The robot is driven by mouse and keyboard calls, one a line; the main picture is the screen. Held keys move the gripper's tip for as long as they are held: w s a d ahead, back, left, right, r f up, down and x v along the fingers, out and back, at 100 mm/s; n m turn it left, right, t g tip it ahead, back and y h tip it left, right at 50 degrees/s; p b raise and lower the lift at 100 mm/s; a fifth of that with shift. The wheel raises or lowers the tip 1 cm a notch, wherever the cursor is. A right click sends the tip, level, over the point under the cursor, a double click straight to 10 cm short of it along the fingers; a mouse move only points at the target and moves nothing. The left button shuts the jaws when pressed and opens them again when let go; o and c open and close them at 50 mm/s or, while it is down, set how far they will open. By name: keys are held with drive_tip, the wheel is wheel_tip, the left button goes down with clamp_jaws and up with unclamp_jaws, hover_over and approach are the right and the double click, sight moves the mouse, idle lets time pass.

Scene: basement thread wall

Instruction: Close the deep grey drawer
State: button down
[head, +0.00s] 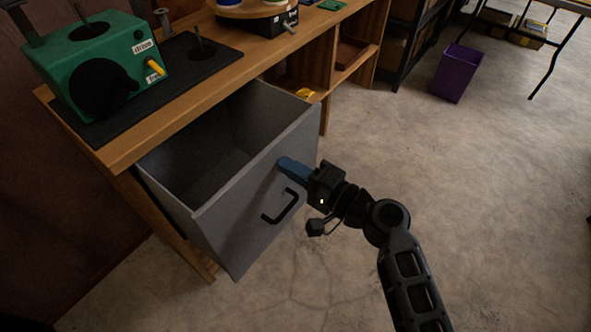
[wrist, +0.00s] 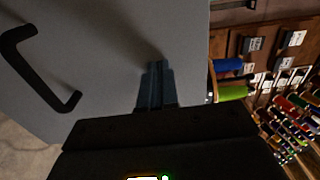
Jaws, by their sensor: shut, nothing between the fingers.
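The deep grey drawer (head: 262,190) stands pulled out from under the wooden bench, and its inside looks empty. Its black handle (head: 281,207) is on the front panel, and it also shows at the left of the wrist view (wrist: 38,68). My gripper (head: 283,162) is shut and empty, with blue fingers. Its fingertips are at the drawer's front panel, above and to the right of the handle in the head view. In the wrist view the fingers (wrist: 157,72) point at the grey panel (wrist: 120,40); I cannot tell for sure whether they touch it.
The wooden bench (head: 215,75) carries a green machine (head: 95,60) on a black mat. Open shelves (head: 345,60) are under the bench to the right of the drawer. A purple bin (head: 456,73) stands farther back. The concrete floor (head: 440,160) around the arm is clear.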

drive_tip(key=b+x, duration=0.9)
drive_tip(key=x, duration=1.1)
drive_tip(key=shift+w+a+r+b, duration=0.2)
drive_tip(key=shift+w+r+b, duration=0.05)
drive_tip(key=shift+b, duration=0.05)
